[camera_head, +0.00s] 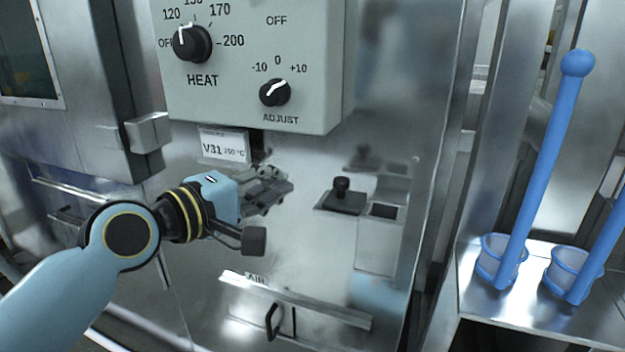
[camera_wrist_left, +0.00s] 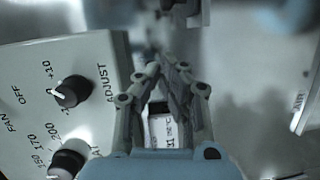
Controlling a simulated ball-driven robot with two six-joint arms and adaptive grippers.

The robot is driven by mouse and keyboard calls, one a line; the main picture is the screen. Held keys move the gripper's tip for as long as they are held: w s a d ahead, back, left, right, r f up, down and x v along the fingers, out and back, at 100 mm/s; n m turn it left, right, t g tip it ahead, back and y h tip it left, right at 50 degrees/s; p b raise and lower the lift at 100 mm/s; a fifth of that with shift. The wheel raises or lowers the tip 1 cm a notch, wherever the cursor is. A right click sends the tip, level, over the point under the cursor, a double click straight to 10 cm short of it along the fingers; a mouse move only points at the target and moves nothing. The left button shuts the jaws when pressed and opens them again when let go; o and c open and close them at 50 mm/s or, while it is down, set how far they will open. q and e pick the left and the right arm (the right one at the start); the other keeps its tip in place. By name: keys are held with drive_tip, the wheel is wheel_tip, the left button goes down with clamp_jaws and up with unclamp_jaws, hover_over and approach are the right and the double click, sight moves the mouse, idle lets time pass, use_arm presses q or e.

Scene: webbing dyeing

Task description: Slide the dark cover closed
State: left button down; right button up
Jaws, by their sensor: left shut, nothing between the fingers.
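The dark cover (camera_head: 343,200) is a small black plate with an upright black knob, on the front of the steel panel. A dark square opening (camera_head: 383,211) shows just to its right, uncovered. My left gripper (camera_head: 282,186) is shut and empty, to the left of the cover and apart from it. In the left wrist view my left gripper (camera_wrist_left: 165,75) has its fingertips together. A dark part shows at the top edge of that view, too blurred and cut off to name. My right gripper is not in view.
A grey control box (camera_head: 255,60) with HEAT and ADJUST knobs overhangs the panel above my gripper. A V31 label (camera_head: 224,145) is below it. An AIR slider with a black handle (camera_head: 272,321) is lower down. Blue rods in cups stand on a steel shelf (camera_head: 520,318) at right.

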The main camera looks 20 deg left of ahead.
use_arm(q)
drive_tip(key=w+d, duration=0.4)
drive_tip(key=shift+w+d+f+p, duration=0.3)
drive_tip(key=shift+f+p, duration=0.1)
drive_tip(key=shift+f, duration=0.05)
drive_tip(key=shift+d, duration=0.1)
